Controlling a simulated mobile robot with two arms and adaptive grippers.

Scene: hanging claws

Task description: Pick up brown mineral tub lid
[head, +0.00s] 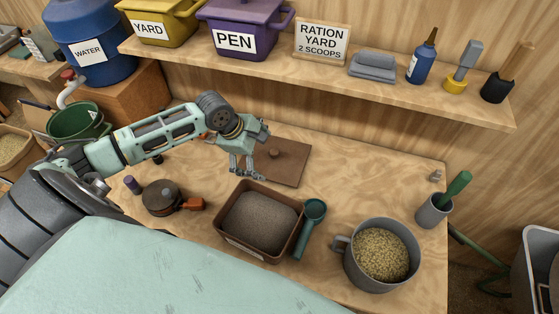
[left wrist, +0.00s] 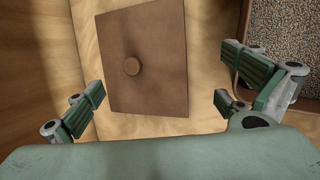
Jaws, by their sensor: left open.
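The brown mineral tub lid (head: 289,164) is a flat square with a round knob, lying on the wooden table behind the tub. The left wrist view shows the whole lid (left wrist: 148,86) and its knob between and beyond my fingers. My left gripper (head: 248,175) is open and empty, pointing down at the left edge of the lid. Its fingers also show in the left wrist view (left wrist: 160,106), spread wide apart. The brown tub (head: 261,248) stands uncovered in front, filled with grey grains. My right gripper is not in view.
A grey mug of pellets (head: 345,262) and a grey cup with a green handle (head: 434,211) stand to the right. A dark round pot (head: 162,198) is at left. A shelf (head: 290,75) overhangs the back.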

